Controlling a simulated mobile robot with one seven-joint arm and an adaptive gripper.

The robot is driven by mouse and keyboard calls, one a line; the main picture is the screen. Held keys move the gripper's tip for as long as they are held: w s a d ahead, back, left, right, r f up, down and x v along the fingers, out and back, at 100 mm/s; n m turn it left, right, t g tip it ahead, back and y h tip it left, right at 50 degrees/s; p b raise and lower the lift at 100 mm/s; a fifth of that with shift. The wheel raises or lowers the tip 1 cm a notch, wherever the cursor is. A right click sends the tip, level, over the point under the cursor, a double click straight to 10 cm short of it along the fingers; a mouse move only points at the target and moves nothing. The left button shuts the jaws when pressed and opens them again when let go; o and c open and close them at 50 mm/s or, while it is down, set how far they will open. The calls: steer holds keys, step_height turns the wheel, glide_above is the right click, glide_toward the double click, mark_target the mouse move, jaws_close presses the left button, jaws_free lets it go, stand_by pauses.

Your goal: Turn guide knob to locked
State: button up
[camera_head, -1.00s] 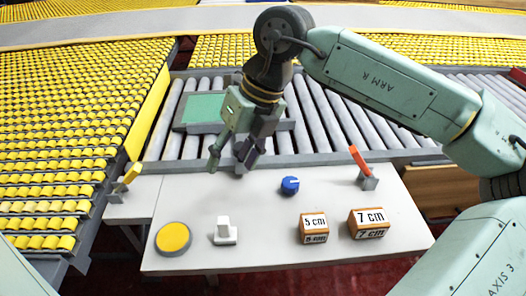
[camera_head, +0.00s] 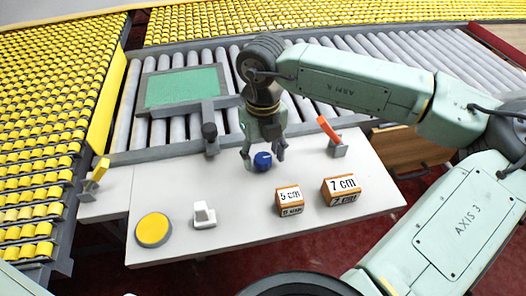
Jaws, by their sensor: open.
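The guide knob appears to be the small blue knob (camera_head: 262,162) on the grey-white table, near its back edge. My gripper (camera_head: 263,158) points down at the blue knob with its fingers apart. One finger is left of the knob and the other right of it. I cannot tell whether either finger touches the knob. The knob's marking and its locked position are too small to read.
A black-topped post (camera_head: 210,138) stands left of my gripper, and a red lever (camera_head: 329,131) right of it. In front are a yellow button (camera_head: 153,230), a white switch (camera_head: 204,215), a 5 cm block (camera_head: 289,200) and a 7 cm block (camera_head: 341,189). A yellow lever (camera_head: 97,173) is at left.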

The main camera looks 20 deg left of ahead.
steer(key=shift+f, duration=0.25)
steer(key=shift+c, duration=0.6)
steer(key=c, duration=1)
steer(key=shift+c, duration=0.2)
